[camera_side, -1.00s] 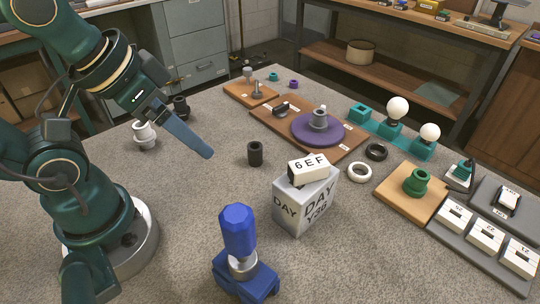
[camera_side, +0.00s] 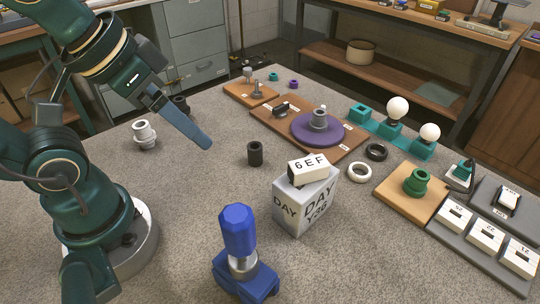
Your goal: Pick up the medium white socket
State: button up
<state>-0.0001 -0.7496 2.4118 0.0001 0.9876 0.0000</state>
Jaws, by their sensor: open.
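A white socket (camera_side: 144,134) with a ribbed, stepped body stands upright on the grey carpeted table at the left, just beyond my arm. My gripper (camera_side: 205,143) is open and in the air to the right of the white socket, apart from it. The fingers are seen nearly edge-on, so the gap between them does not show. Nothing shows in the gripper.
A dark socket (camera_side: 181,106) is partly hidden behind my gripper. A black cylinder (camera_side: 255,153) stands right of the fingertips. A grey block (camera_side: 304,205) with a lettered block on top and a blue bottle-like object (camera_side: 239,232) stand in front. Carpet around the white socket is clear.

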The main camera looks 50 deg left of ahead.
notch_tip(320, 180, up, 4)
jog(key=m+g+y, duration=0.7)
jog(key=m+y, duration=0.6)
jog(key=m, duration=0.3)
send_over(145, 130)
jog(key=f, duration=0.1)
jog(key=shift+m, duration=0.3)
notch_tip(145, 130, down, 17)
jog(key=shift+d+f, duration=0.1)
jog(key=shift+f, duration=0.4)
jog(key=shift+x, duration=2.55)
jog(key=shift+r, duration=0.1)
